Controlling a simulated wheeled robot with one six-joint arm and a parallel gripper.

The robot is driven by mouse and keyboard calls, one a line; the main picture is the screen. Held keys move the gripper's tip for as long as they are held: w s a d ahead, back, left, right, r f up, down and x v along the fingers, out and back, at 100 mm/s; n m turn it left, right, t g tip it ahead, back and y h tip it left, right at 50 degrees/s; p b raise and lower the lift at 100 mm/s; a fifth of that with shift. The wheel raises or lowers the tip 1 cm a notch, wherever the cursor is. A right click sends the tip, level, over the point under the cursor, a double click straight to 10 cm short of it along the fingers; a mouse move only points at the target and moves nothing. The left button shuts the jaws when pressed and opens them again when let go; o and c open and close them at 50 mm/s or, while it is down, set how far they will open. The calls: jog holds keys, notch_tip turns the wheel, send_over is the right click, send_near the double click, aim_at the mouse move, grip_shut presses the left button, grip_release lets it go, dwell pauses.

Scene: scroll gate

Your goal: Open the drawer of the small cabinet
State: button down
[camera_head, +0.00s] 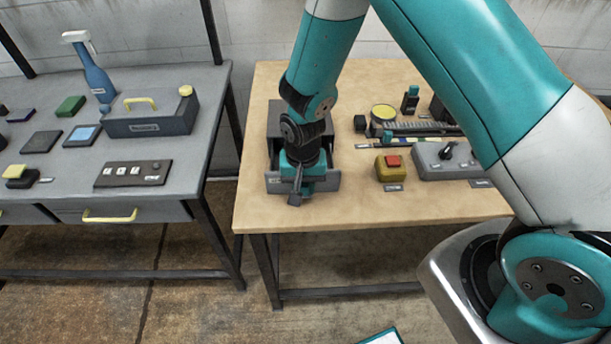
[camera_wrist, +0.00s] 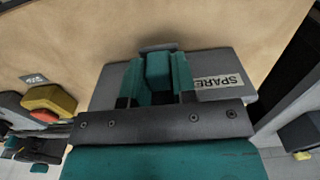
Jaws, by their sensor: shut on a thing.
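The small grey cabinet (camera_head: 285,112) stands at the left end of the wooden table. Its drawer (camera_head: 330,184) stands partly out toward the table's front edge, with a bit of its inside showing beside my wrist. In the wrist view the grey drawer front (camera_wrist: 110,87) carries a white label reading "SPARE" upside down. My gripper (camera_head: 297,190) points down at the middle of the drawer front. In the wrist view my gripper (camera_wrist: 158,75) is shut on the drawer handle, which its fingers mostly hide. My arm covers much of the cabinet.
To the right stand a yellow box with a red button (camera_head: 391,171) and a grey switch box (camera_head: 443,160). A grey workbench (camera_head: 212,100) with a toolbox (camera_head: 152,115) and spray bottle (camera_head: 96,80) is left, across a gap. The wood before the drawer is clear.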

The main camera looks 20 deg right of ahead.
jog(key=shift+s, duration=0.1)
jog(key=c, duration=0.9)
grip_release()
notch_tip(320, 180, up, 18)
jog(key=shift+f+b, duration=0.2)
jog(key=shift+b, duration=1)
jog(key=s+r+n+y, duration=0.1)
jog(key=s+r+n, duration=0.2)
jog(key=s, duration=0.3)
jog(key=s+a+r+n+y, duration=0.1)
jog(key=s+r+n, duration=0.3)
jog(key=s, duration=0.3)
jog(key=s+r+n+y, duration=0.2)
jog(key=s+r+n, duration=0.1)
jog(key=s, duration=0.4)
jog(key=shift+a+r+n, duration=0.15)
jog(key=shift+a+n, duration=0.1)
jog(key=shift+n, duration=0.15)
